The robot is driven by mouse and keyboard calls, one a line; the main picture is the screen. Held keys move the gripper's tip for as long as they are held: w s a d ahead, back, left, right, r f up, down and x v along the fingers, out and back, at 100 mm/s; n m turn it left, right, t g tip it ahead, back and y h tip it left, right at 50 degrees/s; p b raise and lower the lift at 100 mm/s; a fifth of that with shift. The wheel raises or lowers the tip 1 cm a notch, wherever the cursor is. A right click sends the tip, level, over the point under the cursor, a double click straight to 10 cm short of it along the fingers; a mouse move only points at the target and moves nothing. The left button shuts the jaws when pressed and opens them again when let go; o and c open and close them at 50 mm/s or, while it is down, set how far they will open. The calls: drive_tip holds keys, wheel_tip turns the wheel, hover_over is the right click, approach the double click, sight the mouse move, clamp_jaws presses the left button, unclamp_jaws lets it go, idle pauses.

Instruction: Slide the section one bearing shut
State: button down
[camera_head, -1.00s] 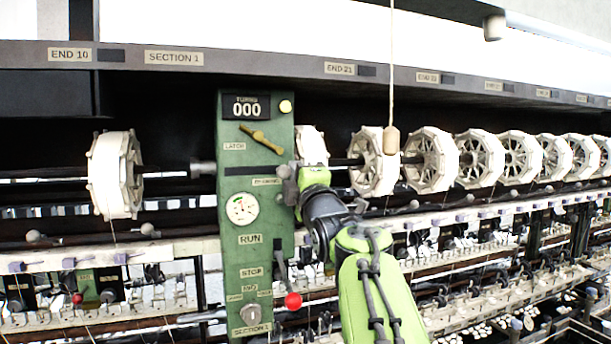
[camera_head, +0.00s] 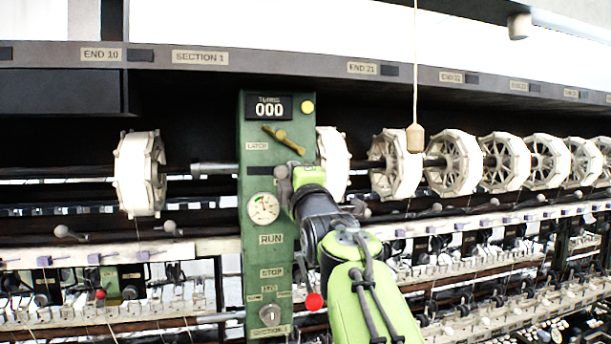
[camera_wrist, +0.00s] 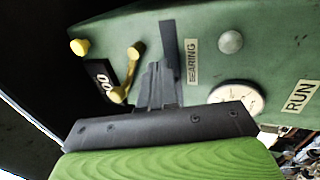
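The section one panel is a green upright post (camera_head: 255,225) with a dark horizontal bearing slot (camera_head: 262,171), which also shows in the wrist view (camera_wrist: 169,45). The BEARING label (camera_wrist: 192,61) and a grey ball knob (camera_wrist: 230,42) lie beside the slot in the wrist view. My gripper (camera_wrist: 158,75) reaches across the panel's right part from the right. Its dark fingers are together with no clear gap, over the slot's near part. Whether they touch anything there is hidden.
A yellow latch lever (camera_head: 281,138) sits above the slot and a round gauge (camera_head: 263,209) below it. A red-knobbed lever (camera_head: 314,301) stands low beside my arm. White reels (camera_head: 139,174) flank the panel, and a wooden pull (camera_head: 415,138) hangs on a cord at right.

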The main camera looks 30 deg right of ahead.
sight(279, 174)
drive_tip(key=shift+w+a, duration=0.15)
drive_tip(key=shift+a, duration=0.5)
drive_tip(key=shift+w+a+b, duration=0.2)
drive_tip(key=shift+w+a, duration=0.05)
drive_tip(key=shift+a, duration=0.65)
drive_tip(key=shift+w+a+b, duration=0.2)
drive_tip(key=shift+w+a, duration=0.05)
drive_tip(key=shift+a, duration=0.65)
drive_tip(key=shift+s+d, duration=0.2)
drive_tip(key=shift+d, duration=0.5)
drive_tip(key=shift+s+f+b, duration=0.15)
drive_tip(key=shift+s+b, duration=0.1)
drive_tip(key=shift+b, duration=0.15)
drive_tip(key=b+v, duration=1.2)
drive_tip(key=v, duration=0.3)
drive_tip(key=shift+s, duration=0.3)
drive_tip(key=shift+w+a, duration=0.1)
